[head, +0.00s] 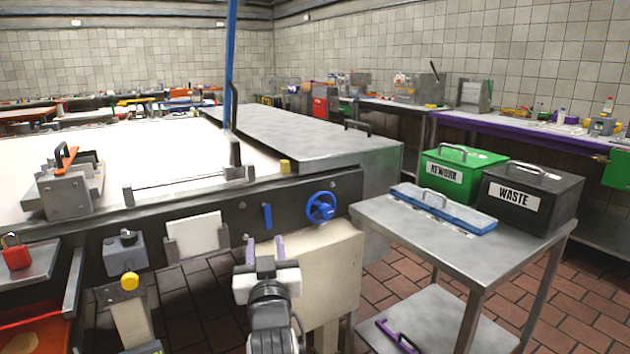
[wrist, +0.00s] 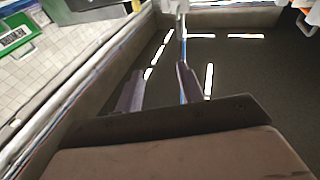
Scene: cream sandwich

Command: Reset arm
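My gripper (head: 265,248) is at the lower middle of the head view, in front of the machine's dark front panel. Its two purple fingers point up and stand apart with nothing seen between them. In the wrist view the fingers of my gripper (wrist: 160,75) also show apart and empty, over a dark flat surface (wrist: 232,70) with bright streaks. My arm comes up from the bottom edge of the head view.
A blue handwheel (head: 321,207) and a white plate (head: 197,235) are on the machine front near my gripper. A metal cart (head: 430,245) at right carries a green REWORK box (head: 462,157), a black WASTE box (head: 545,218) and a blue-edged tray (head: 470,222).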

